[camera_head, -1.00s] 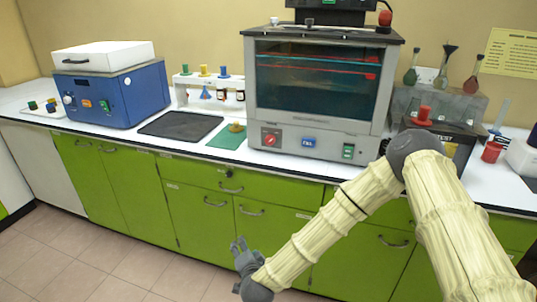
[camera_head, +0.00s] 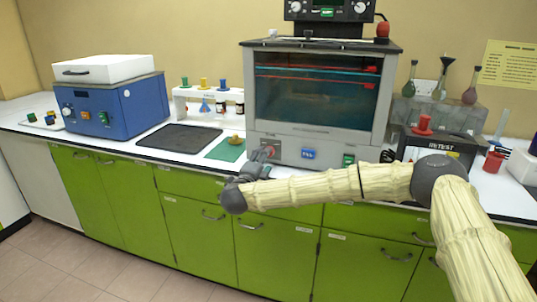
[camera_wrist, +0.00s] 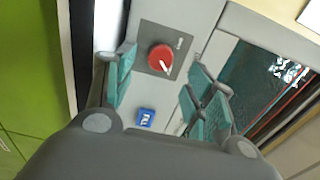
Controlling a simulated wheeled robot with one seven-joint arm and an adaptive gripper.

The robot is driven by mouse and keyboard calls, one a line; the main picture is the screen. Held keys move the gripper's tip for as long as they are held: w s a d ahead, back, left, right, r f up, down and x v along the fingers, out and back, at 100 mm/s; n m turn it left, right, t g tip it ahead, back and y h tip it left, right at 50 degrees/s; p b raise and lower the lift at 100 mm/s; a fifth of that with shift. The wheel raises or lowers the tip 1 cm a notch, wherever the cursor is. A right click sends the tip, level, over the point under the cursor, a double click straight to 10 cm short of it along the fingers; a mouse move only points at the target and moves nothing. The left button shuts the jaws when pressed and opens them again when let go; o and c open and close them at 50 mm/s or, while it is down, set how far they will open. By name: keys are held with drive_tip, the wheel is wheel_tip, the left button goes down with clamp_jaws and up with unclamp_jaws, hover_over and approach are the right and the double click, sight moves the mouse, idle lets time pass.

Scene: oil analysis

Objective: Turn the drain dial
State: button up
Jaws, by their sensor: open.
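The drain dial (camera_wrist: 160,57) is a round red knob with a white pointer mark on a dark square plate, on the lower left front panel of the grey glass-fronted machine (camera_head: 320,142). In the wrist view it lies between my open fingers, a little beyond them, with no visible contact. In the head view my gripper (camera_head: 262,158) is in front of that lower left corner and hides most of the dial. My gripper is open and holds nothing.
A blue button (camera_head: 308,153) and a green one (camera_head: 348,160) are to the right on the panel; the blue one shows in the wrist view (camera_wrist: 145,117). A green mat (camera_head: 226,150) lies left of the machine. Green cabinets (camera_head: 200,230) are below.

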drive_tip(key=shift+x, duration=2.9)
drive_tip(key=shift+c, duration=0.3)
